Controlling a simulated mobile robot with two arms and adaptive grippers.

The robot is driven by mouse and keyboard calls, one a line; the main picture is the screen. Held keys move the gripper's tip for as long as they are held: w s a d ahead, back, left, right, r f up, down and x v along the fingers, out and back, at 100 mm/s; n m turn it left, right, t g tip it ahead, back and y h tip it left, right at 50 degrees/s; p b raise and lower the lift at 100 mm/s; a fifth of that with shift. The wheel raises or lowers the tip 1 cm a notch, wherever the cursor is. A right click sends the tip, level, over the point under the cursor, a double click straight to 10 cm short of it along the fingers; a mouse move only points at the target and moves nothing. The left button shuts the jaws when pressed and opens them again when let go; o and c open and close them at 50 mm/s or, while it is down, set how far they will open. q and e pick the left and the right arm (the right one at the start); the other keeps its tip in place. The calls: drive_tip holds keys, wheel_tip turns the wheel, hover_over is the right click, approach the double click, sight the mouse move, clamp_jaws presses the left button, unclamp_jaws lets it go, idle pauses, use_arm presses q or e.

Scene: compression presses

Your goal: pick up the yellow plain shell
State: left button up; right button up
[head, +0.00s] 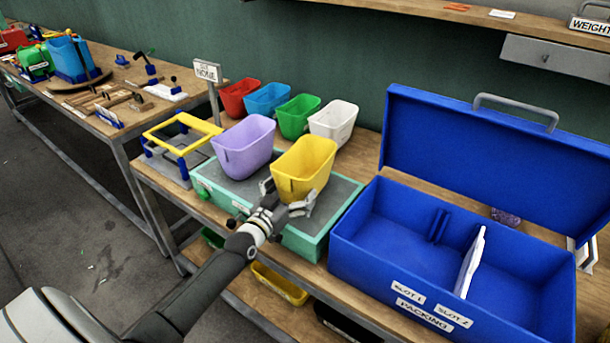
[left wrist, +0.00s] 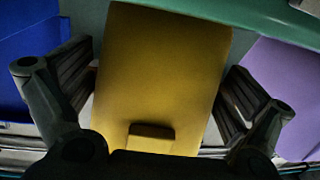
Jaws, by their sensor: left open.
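The yellow plain shell (head: 303,166) is an open-topped tapered bin standing upright on the teal box with a grey top, right of the purple shell. My left gripper (head: 287,196) is at its near side, low down, with its fingers spread to either side. In the left wrist view the yellow shell (left wrist: 165,75) fills the middle, with a small tab low on its face. The open fingers of my left gripper (left wrist: 165,95) flank it, and I see gaps beside it. My right gripper is not in view.
The purple shell (head: 244,146) stands close left on the teal box (head: 341,205). Red, blue, green and white shells stand behind. A blue packing case (head: 370,240) with its lid up is at right. A yellow-topped frame (head: 181,131) is at left.

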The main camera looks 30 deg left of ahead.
use_arm(q)
drive_tip(key=shift+w, duration=0.25)
drive_tip(key=c, duration=0.7)
